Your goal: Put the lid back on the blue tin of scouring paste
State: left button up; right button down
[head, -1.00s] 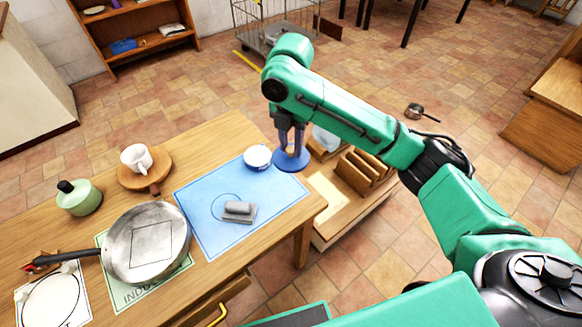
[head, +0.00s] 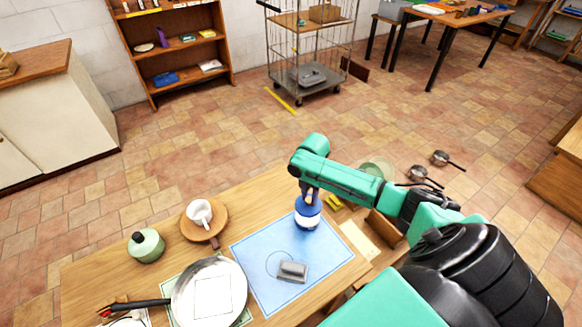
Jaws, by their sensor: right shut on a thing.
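My right gripper (head: 310,194) is shut on the blue lid (head: 307,206) and points down at the back right of the blue mat (head: 262,246). The tin of scouring paste (head: 306,222) stands directly under the lid, with a pale band and some blue showing below it. The lid covers the tin's top from this view. I cannot tell whether the lid is seated on the rim or a little above it. My left gripper is out of view.
A grey block (head: 292,271) lies on the mat. To the left are a frying pan (head: 210,295), a white mug (head: 200,212) on a round wooden board (head: 222,232), and a green lidded pot (head: 147,245).

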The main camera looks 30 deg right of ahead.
aim_at(308, 208)
jog(key=shift+s+d+f+b, duration=0.15)
jog(key=shift+s+f+b, duration=0.05)
jog(key=shift+f+b, duration=0.85)
jog(key=shift+w+f+b, duration=0.2)
jog(key=shift+f+b, duration=0.85)
jog(key=shift+f, duration=0.35)
jog(key=shift+f+b, duration=0.5)
jog(key=shift+f, duration=0.1)
pick_arm(q)
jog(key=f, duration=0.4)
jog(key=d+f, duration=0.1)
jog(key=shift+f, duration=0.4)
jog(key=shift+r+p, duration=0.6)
jog(key=shift+p, duration=0.05)
pick_arm(e)
jog(key=shift+r, duration=0.1)
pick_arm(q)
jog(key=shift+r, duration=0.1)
pick_arm(e)
jog(key=shift+f, duration=0.2)
pick_arm(q)
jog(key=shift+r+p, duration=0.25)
jog(key=shift+p, duration=0.1)
